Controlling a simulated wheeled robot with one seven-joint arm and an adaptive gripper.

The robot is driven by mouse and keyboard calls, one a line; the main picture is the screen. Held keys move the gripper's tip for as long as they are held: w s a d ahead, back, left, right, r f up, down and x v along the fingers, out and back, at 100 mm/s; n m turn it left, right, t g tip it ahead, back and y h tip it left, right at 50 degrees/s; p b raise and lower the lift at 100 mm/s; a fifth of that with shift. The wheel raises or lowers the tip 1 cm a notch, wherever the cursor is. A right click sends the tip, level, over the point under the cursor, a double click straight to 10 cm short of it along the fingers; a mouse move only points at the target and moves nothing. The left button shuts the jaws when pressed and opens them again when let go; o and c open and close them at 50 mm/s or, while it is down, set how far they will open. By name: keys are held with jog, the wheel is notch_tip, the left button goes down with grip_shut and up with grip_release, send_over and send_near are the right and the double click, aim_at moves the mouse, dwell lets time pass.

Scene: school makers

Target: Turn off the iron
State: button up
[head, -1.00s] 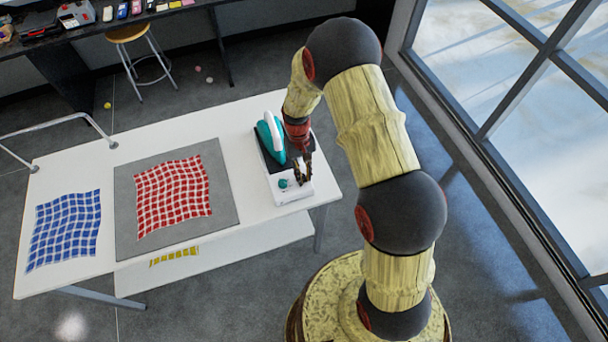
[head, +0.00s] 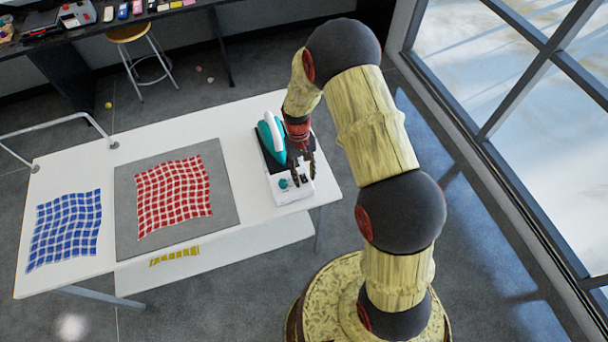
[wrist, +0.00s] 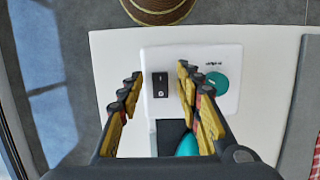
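The teal and white iron (head: 270,138) rests on its dark plate at the back of a white base unit (head: 298,192), near the right end of the table. A bit of the teal iron (wrist: 188,146) shows between the fingers in the wrist view. The base has a black rocker switch (wrist: 161,86) and a round teal dial (wrist: 217,83), the dial also visible in the head view (head: 283,184). My gripper (head: 303,170) is over the front of the base. Its fingers (wrist: 160,74) are open, one on each side of the switch, with nothing held. Contact cannot be told.
The white table (head: 235,130) carries a grey mat (head: 225,215) with a red checked cloth (head: 173,196), and a blue checked cloth (head: 65,230) further left. A stool (head: 127,34) and dark bench stand behind. Windows line the right side.

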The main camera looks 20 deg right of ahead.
aim_at(305, 181)
jog(key=v, duration=1.2)
jog(key=s+r+t+b, duration=0.4)
jog(key=s+r+b, duration=0.3)
jog(key=s, duration=0.5)
jog(key=s+r+t+b, duration=0.4)
jog(key=s+r+b, duration=0.3)
jog(key=s, duration=0.5)
jog(key=shift+s+r+t, duration=0.25)
jog(key=shift+r+t, duration=0.05)
jog(key=shift+r, duration=0.35)
